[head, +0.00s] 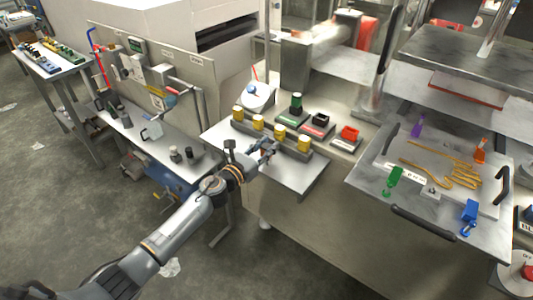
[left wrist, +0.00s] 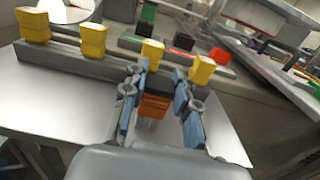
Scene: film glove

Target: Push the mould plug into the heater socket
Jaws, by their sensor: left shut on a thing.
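My left gripper (head: 266,148) is over the small metal ledge, at the near side of a grey bar with several yellow blocks (head: 259,122). In the left wrist view, its blue-padded fingers (left wrist: 158,108) are shut on an orange block (left wrist: 154,104) with a dark part at its far end. This may be the mould plug; in the head view the gripper mostly hides it. Behind the bar are a green-and-black piece (head: 296,103), a dark block with red (head: 318,124) and a red block (head: 349,133) on dark bases. I cannot tell which is the heater socket.
At right is a metal tray (head: 372,187) with black handles, a gold hand-shaped outline (head: 450,175) and coloured clamps. A white round dish (head: 257,96) stands behind the bar. A side bench with small parts is at left. The ledge's front is bare (head: 296,179).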

